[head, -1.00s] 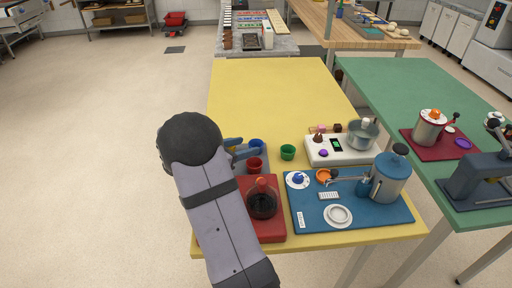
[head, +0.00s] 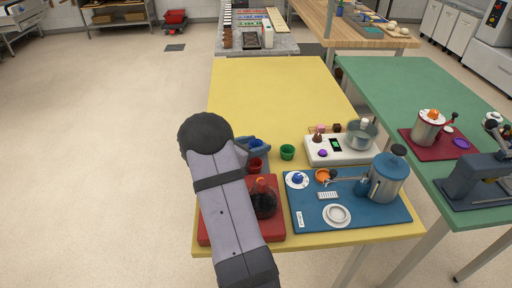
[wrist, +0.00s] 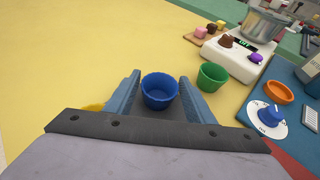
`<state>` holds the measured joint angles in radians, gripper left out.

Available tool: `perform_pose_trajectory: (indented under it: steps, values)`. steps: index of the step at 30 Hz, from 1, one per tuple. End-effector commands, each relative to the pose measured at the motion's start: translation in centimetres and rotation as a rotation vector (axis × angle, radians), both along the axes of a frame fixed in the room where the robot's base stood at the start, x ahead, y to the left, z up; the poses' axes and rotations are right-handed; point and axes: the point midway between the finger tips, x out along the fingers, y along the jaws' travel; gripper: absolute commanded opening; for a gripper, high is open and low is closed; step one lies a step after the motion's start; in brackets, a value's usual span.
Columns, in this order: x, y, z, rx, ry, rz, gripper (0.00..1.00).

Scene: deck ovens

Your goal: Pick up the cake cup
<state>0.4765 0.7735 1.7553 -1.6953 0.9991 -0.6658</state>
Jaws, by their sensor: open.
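A small blue cup (wrist: 160,91) stands between the fingers of my gripper (wrist: 160,95) in the wrist view. The fingers are open, one on each side of it, with a gap visible at least on the right. In the head view my gripper (head: 254,146) is over the table's left part, and the blue cup (head: 256,143) shows partly between the fingers. A green cup (wrist: 212,77) stands just right of the right finger, also seen in the head view (head: 287,152). A red cup (head: 255,165) stands in front of the gripper and is partly covered by my arm.
A blue mat (head: 375,212) holds a canister, dial and plate. A red board with a dark flask (head: 265,200) lies in front. The yellow table (head: 270,90) is clear behind.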

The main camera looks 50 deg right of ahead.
Motion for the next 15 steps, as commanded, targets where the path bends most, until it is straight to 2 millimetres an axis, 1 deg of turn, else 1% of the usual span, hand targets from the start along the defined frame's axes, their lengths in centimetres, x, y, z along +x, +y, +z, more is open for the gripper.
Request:
perform_pose_trajectory:
  steps: [5,6,8,9,10,15]
  values:
    - [0.01,-0.03,-0.04,0.0,0.0,0.0,0.49]
    - [0.01,-0.02,-0.04,0.0,0.0,0.0,0.47]
    - [0.01,-0.02,-0.04,0.0,0.0,0.0,0.32]
    - [0.01,-0.01,-0.04,0.0,0.0,0.0,0.23]
    - [0.01,-0.01,-0.04,0.0,0.0,0.0,0.2]
    - [0.01,-0.01,-0.01,0.0,0.0,0.0,0.19]
